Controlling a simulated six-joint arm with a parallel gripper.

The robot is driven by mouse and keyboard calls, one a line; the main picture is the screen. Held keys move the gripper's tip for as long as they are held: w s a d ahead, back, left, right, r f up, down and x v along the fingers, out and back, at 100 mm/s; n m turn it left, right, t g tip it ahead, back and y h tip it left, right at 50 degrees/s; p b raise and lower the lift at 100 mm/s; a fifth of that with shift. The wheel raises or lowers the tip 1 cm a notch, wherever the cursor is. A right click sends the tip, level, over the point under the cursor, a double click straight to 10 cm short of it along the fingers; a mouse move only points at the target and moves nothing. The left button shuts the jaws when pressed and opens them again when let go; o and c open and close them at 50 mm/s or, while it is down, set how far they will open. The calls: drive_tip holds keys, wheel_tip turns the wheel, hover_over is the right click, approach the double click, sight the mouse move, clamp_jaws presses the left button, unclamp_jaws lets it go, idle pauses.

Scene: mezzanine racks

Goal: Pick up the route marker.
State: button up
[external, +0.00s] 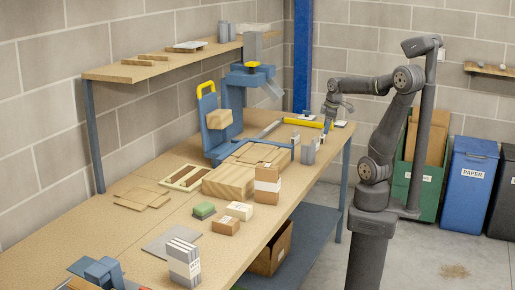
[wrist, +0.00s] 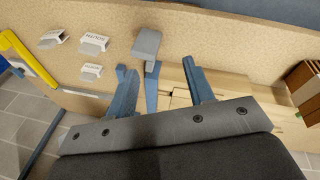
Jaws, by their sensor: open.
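Several small pale blocks with white printed labels lie on the tan bench top at the left of the wrist view. One is at the upper left (wrist: 53,37), one is to its right (wrist: 94,44), and one is below them (wrist: 91,72). The lettering is too small to read surely, so I cannot tell which is the route marker. My gripper (wrist: 154,68) is open, its two blue fingers apart with nothing held between them. The labelled blocks are left of the fingers. In the external view my gripper (external: 337,108) is over the far end of the bench.
A yellow bar (external: 303,122) lies near the bench's far end. A blue stand (external: 215,130), wooden blocks (external: 229,182) and stacked boxes (external: 267,183) crowd the bench middle.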

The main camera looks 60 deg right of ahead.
drive_tip(key=w+d+n+g+y, duration=0.1)
drive_tip(key=w+d+n+g, duration=0.1)
drive_tip(key=w+d+n, duration=0.8)
drive_tip(key=n, duration=0.2)
approach(315, 138)
drive_tip(key=shift+g+y, duration=0.3)
drive_tip(key=shift+y, duration=0.1)
drive_tip(key=f, duration=0.8)
drive_tip(key=shift+w+d+f, duration=0.3)
drive_tip(key=shift+f, duration=0.1)
wheel_tip(315, 138, down, 5)
drive_tip(key=shift+d+r, duration=0.1)
drive_tip(key=shift+d, duration=0.1)
drive_tip(key=c, duration=1)
